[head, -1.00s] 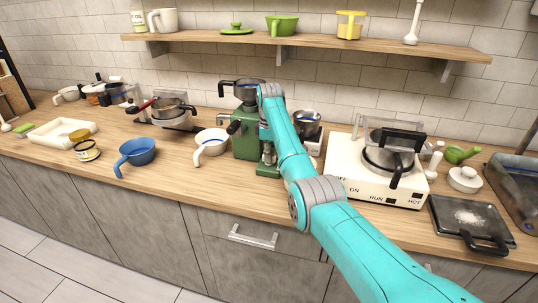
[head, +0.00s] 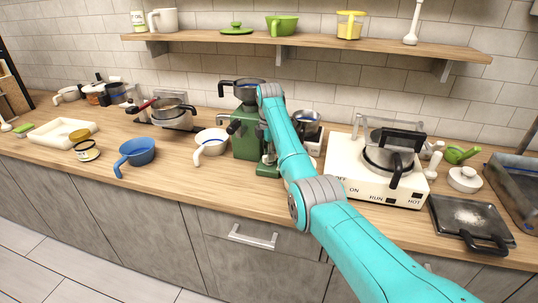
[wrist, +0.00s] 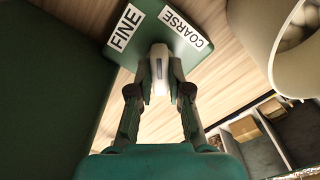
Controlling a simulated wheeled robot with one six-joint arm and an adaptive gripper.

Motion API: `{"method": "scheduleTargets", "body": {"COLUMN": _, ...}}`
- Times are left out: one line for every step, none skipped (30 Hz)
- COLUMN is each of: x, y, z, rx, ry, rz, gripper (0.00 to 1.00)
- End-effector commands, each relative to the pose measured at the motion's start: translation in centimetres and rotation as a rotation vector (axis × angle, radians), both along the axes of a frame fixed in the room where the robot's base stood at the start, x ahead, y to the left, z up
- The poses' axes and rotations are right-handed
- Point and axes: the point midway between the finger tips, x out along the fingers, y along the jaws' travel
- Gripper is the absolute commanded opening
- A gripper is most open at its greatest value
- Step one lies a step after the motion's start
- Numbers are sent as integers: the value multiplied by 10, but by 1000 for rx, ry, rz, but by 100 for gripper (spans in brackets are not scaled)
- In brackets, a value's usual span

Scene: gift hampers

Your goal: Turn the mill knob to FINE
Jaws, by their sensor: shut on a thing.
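The green mill (head: 245,142) stands on the counter in the head view, with a dark hopper (head: 245,88) on top. In the wrist view its green plate (wrist: 152,28) carries a FINE label (wrist: 124,28) on the left and a COARSE label (wrist: 181,21) on the right. A pale knob (wrist: 159,63) with a dark line sits below and between the two labels. My gripper (wrist: 160,88) is shut on the knob, one finger on each side. My turquoise arm hides part of the mill in the head view.
A white pan (head: 212,140) stands close left of the mill, with a blue pan (head: 137,152) farther left. A white stove (head: 372,180) with a pot is to the right. A shelf (head: 320,44) runs above. Bare counter lies in front of the mill.

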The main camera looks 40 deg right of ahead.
Motion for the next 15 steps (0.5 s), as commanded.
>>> {"method": "scheduleTargets", "body": {"x": 0, "y": 0, "z": 0, "rx": 0, "ry": 0, "rz": 44, "gripper": 0}}
{"method": "scheduleTargets", "body": {"x": 0, "y": 0, "z": 0, "rx": 0, "ry": 0, "rz": 72, "gripper": 0}}
{"method": "scheduleTargets", "body": {"x": 0, "y": 0, "z": 0, "rx": 0, "ry": 0, "rz": 111, "gripper": 0}}
{"method": "scheduleTargets", "body": {"x": 0, "y": 0, "z": 0, "rx": 0, "ry": 0, "rz": 139, "gripper": 0}}
{"method": "scheduleTargets", "body": {"x": 0, "y": 0, "z": 0, "rx": -1, "ry": 0, "rz": 167, "gripper": 0}}
{"method": "scheduleTargets", "body": {"x": 0, "y": 0, "z": 0, "rx": -1, "ry": 0, "rz": 205, "gripper": 0}}
{"method": "scheduleTargets", "body": {"x": 0, "y": 0, "z": 0, "rx": -1, "ry": 0, "rz": 234, "gripper": 0}}
{"method": "scheduleTargets", "body": {"x": 0, "y": 0, "z": 0, "rx": -1, "ry": 0, "rz": 262, "gripper": 0}}
{"method": "scheduleTargets", "body": {"x": 0, "y": 0, "z": 0, "rx": -1, "ry": 0, "rz": 300, "gripper": 0}}
{"method": "scheduleTargets", "body": {"x": 0, "y": 0, "z": 0, "rx": -1, "ry": -1, "rz": 329, "gripper": 0}}
{"method": "scheduleTargets", "body": {"x": 0, "y": -1, "z": 0, "rx": -1, "ry": -1, "rz": 357, "gripper": 0}}
{"method": "scheduleTargets", "body": {"x": 0, "y": -1, "z": 0, "rx": -1, "ry": -1, "rz": 395, "gripper": 0}}
{"method": "scheduleTargets", "body": {"x": 0, "y": -1, "z": 0, "rx": -1, "ry": -1, "rz": 423, "gripper": 0}}
{"method": "scheduleTargets", "body": {"x": 0, "y": -1, "z": 0, "rx": -1, "ry": -1, "rz": 451, "gripper": 0}}
{"method": "scheduleTargets", "body": {"x": 0, "y": -1, "z": 0, "rx": -1, "ry": -1, "rz": 487, "gripper": 0}}
